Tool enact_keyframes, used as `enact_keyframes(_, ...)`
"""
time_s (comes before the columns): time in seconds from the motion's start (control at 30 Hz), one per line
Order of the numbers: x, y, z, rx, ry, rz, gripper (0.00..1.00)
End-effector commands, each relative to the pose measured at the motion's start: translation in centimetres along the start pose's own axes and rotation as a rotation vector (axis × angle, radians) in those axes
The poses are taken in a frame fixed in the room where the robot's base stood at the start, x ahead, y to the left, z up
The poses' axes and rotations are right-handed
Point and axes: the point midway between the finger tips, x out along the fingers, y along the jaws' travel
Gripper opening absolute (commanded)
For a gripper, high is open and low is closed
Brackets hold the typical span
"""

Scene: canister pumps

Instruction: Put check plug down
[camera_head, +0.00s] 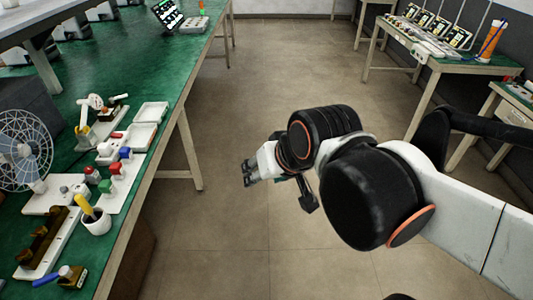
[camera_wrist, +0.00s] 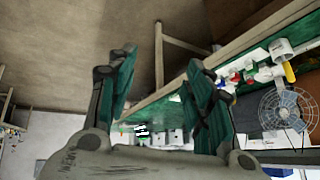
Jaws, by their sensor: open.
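My gripper (camera_head: 250,172) is held over the open floor to the right of the green workbench (camera_head: 165,68). Its teal-padded fingers (camera_wrist: 162,75) are spread apart in the wrist view, with nothing between them. I cannot pick out the check plug for certain. Small parts stand on the bench, among them a red block (camera_head: 116,168), a blue block (camera_head: 125,153) and a green piece (camera_head: 105,186). My gripper is clear of them all. The workbench also shows tilted in the wrist view (camera_wrist: 155,118).
At the bench's left are a fan (camera_head: 22,152), a white cup (camera_head: 96,224) with a yellow-handled tool, a brown block holder (camera_head: 45,238) and a blue-handled tool (camera_head: 50,277). White trays (camera_head: 151,112) lie further back. Another table (camera_head: 492,67) stands at right. The aisle floor is clear.

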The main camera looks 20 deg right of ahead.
Motion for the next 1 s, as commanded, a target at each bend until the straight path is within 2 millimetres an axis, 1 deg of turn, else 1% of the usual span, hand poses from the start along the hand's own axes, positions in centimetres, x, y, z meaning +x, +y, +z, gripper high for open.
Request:
enact_keyframes(0.03, -0.5, 0.8, 0.8, -0.041, 0.004, 0.025, 0.47)
enact_keyframes(0.1, -1.0, 1.7, 1.5, -0.090, 0.007, 0.054, 0.47)
enact_keyframes(0.23, -1.4, 2.6, 2.2, -0.142, 0.008, 0.085, 0.47)
enact_keyframes(1.0, -1.5, 2.8, 2.3, -0.153, 0.009, 0.091, 0.47)
